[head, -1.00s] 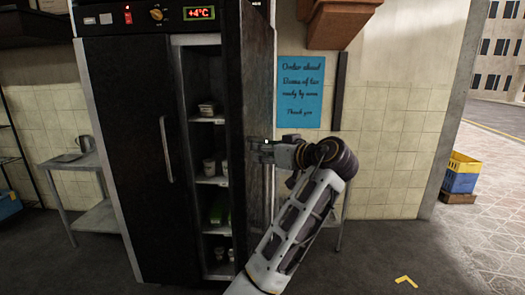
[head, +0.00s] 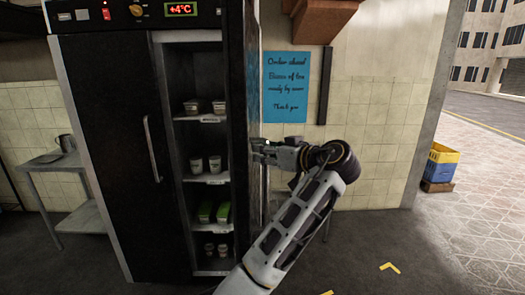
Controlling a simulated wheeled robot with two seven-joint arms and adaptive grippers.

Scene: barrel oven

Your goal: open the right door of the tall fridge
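The tall black fridge (head: 107,150) stands at the left with a red +4°C display on top. Its left door is closed and has a long pale handle (head: 152,148). Its right door (head: 247,110) stands well open and shows nearly edge-on as a narrow dark strip, hinged on the right. The shelves behind it are exposed.
Tubs, cups and green packs sit on the fridge shelves (head: 206,118). A steel side table (head: 66,164) with a jug is at the left. A blue notice (head: 287,85) hangs on the tiled wall. Blue and yellow crates (head: 439,166) stand far right. The floor at right is clear.

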